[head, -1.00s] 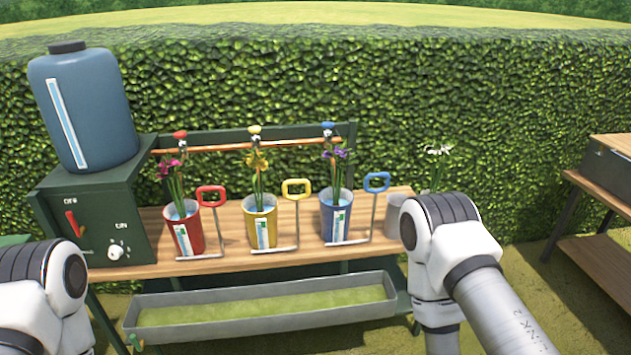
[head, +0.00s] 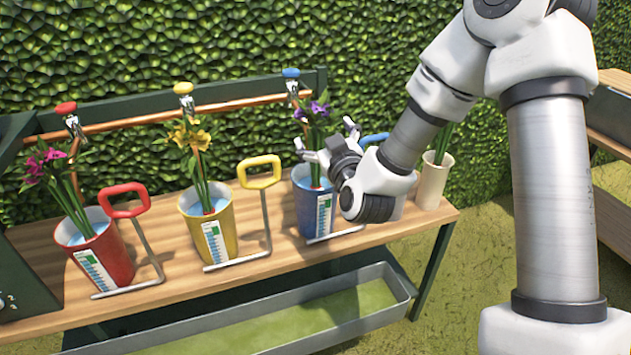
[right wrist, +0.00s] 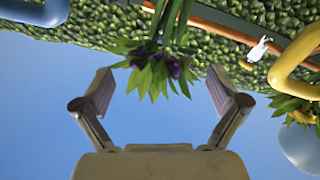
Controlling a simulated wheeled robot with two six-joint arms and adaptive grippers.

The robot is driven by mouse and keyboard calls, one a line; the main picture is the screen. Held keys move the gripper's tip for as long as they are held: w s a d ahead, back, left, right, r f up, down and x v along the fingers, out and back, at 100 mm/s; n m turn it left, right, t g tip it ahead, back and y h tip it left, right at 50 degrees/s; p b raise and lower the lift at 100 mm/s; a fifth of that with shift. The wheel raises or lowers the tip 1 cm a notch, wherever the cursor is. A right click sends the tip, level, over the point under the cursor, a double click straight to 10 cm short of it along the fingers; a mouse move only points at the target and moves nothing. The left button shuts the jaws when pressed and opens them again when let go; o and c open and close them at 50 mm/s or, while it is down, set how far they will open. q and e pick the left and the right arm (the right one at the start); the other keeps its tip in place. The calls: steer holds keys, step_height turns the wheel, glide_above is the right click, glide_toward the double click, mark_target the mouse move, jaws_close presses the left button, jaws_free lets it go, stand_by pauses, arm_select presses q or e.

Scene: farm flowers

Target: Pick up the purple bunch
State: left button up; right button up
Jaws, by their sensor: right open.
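The purple bunch (head: 316,112) stands in the blue pot (head: 312,200), its green stems upright in the water. My right gripper (head: 325,138) is open beside the blue pot, with its fingers spread toward the bunch. In the right wrist view, which is upside down, the purple flowers (right wrist: 168,66) show between the open fingertips (right wrist: 160,88), beyond them and not gripped. How far the fingers are from the stems cannot be told exactly. My left gripper is in neither current view.
A yellow pot (head: 207,228) with yellow flowers and a red pot (head: 98,255) with magenta flowers stand to the left. Yellow (head: 259,172), red (head: 124,200) and blue handles rise beside the pots. A pale pot (head: 433,182) stands right. A trough (head: 280,330) lies below.

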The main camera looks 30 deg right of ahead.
steer(key=x, duration=0.5)
steer(key=shift+w+d+f, duration=0.1)
steer(key=shift+f, duration=0.05)
jaws_close()
step_height(320, 180, up, 10)
steer(key=shift+r+p, duration=0.1)
steer(key=shift+p, duration=0.85)
step_height(320, 180, up, 11)
steer(key=p, duration=0.9)
glide_above(321, 130)
steer(key=w, duration=0.2)
steer(key=shift+w+d+f, duration=0.15)
steer(key=shift+d+f, duration=0.1)
steer(key=shift+d, duration=0.05)
steer(key=shift+w, duration=0.1)
